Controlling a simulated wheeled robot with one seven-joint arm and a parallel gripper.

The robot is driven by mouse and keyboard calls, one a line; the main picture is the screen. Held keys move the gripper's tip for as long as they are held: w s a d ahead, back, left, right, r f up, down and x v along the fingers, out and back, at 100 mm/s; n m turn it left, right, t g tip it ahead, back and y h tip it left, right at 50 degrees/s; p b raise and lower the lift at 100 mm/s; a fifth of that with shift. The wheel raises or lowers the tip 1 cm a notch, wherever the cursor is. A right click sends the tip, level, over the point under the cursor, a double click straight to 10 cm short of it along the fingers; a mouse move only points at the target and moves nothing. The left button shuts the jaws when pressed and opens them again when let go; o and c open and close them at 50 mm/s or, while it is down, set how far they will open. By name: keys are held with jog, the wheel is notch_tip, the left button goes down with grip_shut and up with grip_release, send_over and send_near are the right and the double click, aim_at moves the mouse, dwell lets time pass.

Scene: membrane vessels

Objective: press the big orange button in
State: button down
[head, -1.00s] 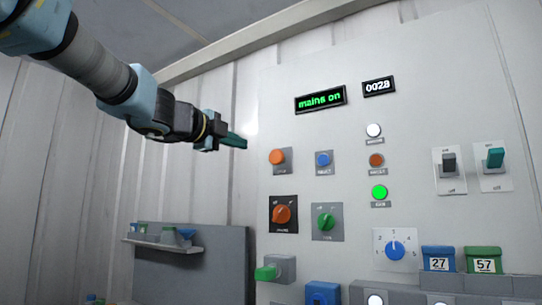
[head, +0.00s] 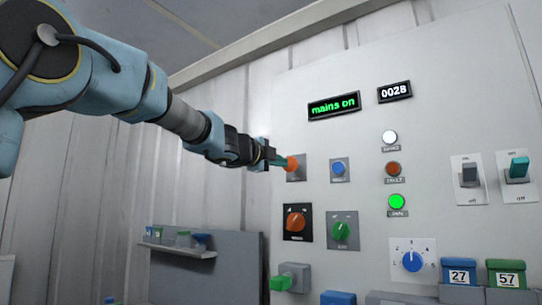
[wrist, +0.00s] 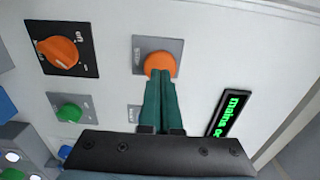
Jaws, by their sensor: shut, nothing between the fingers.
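The big orange button (head: 292,163) sits on a grey plate at the upper left of the panel. In the wrist view the button (wrist: 159,63) lies straight ahead of the fingertips. My gripper (head: 284,162) is shut with nothing between its green fingers. In the wrist view its tips (wrist: 161,75) overlap the lower edge of the button. The tips are at or very near the button face; I cannot tell whether they touch it or how far in it is.
A blue button (head: 338,168) is just right of the orange one. An orange rotary knob (head: 296,220) and a green knob (head: 341,231) are below. A lit "mains on" display (head: 334,106) is above. A shelf with small bins (head: 176,243) is at lower left.

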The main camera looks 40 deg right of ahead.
jog(key=shift+w+d, duration=0.15)
jog(key=shift+d, duration=0.4)
